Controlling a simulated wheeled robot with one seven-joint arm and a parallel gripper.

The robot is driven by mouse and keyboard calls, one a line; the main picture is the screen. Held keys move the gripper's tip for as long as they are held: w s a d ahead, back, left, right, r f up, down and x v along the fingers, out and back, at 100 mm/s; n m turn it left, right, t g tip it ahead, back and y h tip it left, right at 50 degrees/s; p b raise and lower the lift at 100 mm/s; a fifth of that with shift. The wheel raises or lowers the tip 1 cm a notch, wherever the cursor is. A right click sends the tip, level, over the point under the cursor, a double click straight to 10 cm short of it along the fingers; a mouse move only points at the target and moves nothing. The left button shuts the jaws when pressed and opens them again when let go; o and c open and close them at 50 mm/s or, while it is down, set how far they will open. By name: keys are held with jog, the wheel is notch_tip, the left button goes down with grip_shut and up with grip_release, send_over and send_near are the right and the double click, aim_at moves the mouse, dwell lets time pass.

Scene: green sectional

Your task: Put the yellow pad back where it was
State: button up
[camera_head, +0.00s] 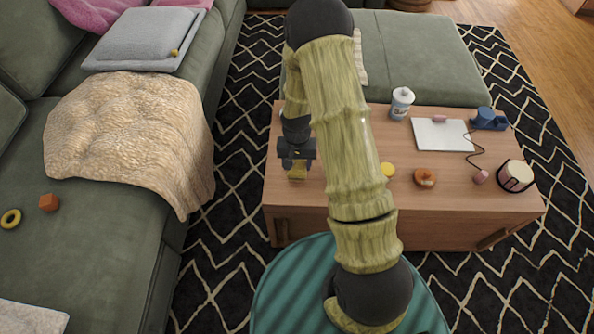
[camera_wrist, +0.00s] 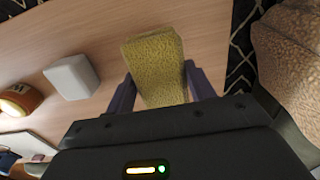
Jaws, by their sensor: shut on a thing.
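The yellow pad (camera_wrist: 155,62) is a rough-textured block between the two fingers of my gripper (camera_wrist: 158,88) in the wrist view. My gripper is shut on it, one finger against each side. In the head view my gripper (camera_head: 297,162) points down over the left end of the wooden coffee table (camera_head: 285,215), and a little of the yellow pad (camera_head: 297,174) shows below the fingers. I cannot tell whether the pad touches the tabletop.
On the table are a yellow disc (camera_head: 387,170), an orange object (camera_head: 425,178), a white-lidded jar (camera_head: 401,103), a blue object (camera_head: 489,118) and a drum-shaped item (camera_head: 515,176). A white block (camera_wrist: 72,77) shows in the wrist view. The green sofa (camera_head: 105,245) is left.

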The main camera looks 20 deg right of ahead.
aim_at(297, 170)
jog(key=shift+f+b, duration=0.65)
jog(key=shift+f, duration=1.15)
jog(key=shift+f, duration=0.1)
jog(key=o, duration=1)
jog(key=shift+c, duration=0.2)
notch_tip(297, 170, up, 12)
jog(key=p, duration=0.4)
